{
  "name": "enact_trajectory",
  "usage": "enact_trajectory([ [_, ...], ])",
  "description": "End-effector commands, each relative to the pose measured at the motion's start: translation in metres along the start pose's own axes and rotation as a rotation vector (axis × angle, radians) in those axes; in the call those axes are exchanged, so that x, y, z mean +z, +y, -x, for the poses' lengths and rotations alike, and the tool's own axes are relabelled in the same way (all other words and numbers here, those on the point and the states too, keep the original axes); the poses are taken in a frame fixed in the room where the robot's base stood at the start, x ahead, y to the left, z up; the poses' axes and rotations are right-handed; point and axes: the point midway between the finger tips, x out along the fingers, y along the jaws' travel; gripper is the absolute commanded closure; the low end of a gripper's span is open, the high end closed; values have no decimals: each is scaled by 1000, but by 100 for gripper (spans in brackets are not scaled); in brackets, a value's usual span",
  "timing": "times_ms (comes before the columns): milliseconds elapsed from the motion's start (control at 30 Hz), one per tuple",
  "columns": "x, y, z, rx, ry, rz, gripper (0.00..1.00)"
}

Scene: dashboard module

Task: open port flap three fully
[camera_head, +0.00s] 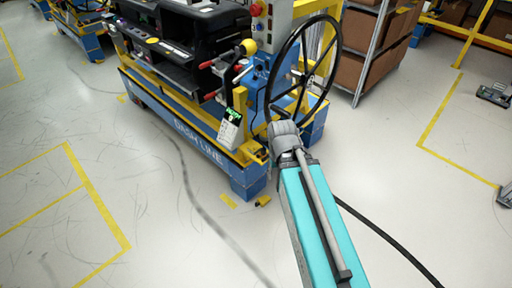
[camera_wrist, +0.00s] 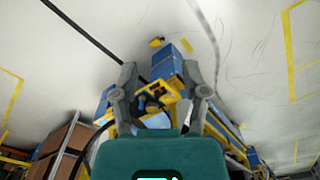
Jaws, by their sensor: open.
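The black dashboard module (camera_head: 195,25) sits on a blue and yellow line stand (camera_head: 190,140) in the upper left of the head view. I cannot pick out port flap three or tell its state in either view. My gripper (camera_wrist: 160,82) shows in the wrist view with its two grey fingers spread apart and nothing between them. Beyond the fingers are the blue and yellow end parts of the stand, seen from above and upside down. In the head view my teal arm reaches up from the bottom, and the gripper itself is not clear there.
A black steering wheel (camera_head: 305,68) stands upright at the stand's right end, close to my arm. A white tag with a green top (camera_head: 230,125) hangs at the stand's corner. A shelf with brown boxes (camera_head: 362,45) stands behind.

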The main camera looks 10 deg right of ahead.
Motion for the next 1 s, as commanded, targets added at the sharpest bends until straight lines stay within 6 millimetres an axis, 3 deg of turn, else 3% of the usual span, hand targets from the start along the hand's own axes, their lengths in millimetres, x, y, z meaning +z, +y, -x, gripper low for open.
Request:
enact_trajectory([
  [167, -5, 0, -7, 11, 7, -10, 42],
  [367, -22, -2, -29, 59, 35, -50, 42],
  [1000, -132, 6, -133, 315, 299, -314, 42],
])
